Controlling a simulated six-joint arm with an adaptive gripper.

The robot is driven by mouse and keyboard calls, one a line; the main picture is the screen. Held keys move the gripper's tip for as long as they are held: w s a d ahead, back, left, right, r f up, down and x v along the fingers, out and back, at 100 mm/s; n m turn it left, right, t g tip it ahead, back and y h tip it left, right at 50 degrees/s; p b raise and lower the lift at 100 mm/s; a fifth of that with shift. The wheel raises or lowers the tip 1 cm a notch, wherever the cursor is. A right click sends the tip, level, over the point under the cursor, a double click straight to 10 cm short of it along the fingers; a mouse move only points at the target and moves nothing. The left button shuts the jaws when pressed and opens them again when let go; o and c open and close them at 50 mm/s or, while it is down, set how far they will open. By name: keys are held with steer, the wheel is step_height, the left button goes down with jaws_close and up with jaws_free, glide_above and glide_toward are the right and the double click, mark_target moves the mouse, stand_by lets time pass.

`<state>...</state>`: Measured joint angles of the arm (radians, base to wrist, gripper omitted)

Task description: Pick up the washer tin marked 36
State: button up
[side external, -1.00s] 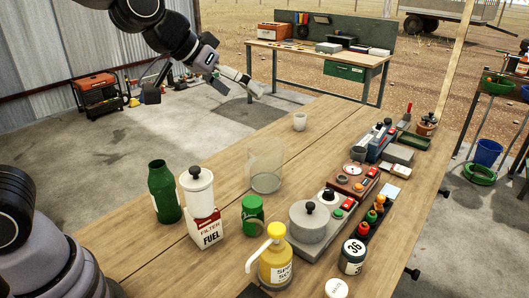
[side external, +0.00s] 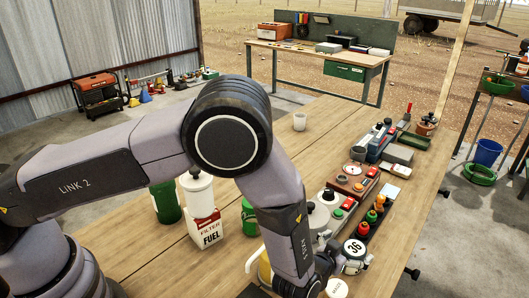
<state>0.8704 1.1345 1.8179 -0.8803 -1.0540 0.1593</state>
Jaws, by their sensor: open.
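The washer tin marked 36 (side external: 355,248) stands upright near the right front edge of the wooden bench, its round white label with a black 36 facing up. My arm reaches over the bench and down to it. My gripper (side external: 350,266) is low beside the tin, with its open fingers close around the tin's near side. The tin's lower body is largely hidden by the fingers, and I cannot tell whether they touch it.
A row of red, orange and green-topped pots (side external: 375,208) stands just behind the tin. A white round lid (side external: 336,288) lies in front. My arm hides the clear beaker and most of the yellow pump bottle.

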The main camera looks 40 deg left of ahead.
mark_target(349, 255)
step_height(349, 255, down, 4)
steer(key=shift+r, duration=0.1)
steer(key=x, duration=0.5)
steer(key=shift+f, duration=0.3)
steer(key=shift+c, duration=0.4)
steer(key=c, duration=1.3)
steer(key=shift+o, duration=0.2)
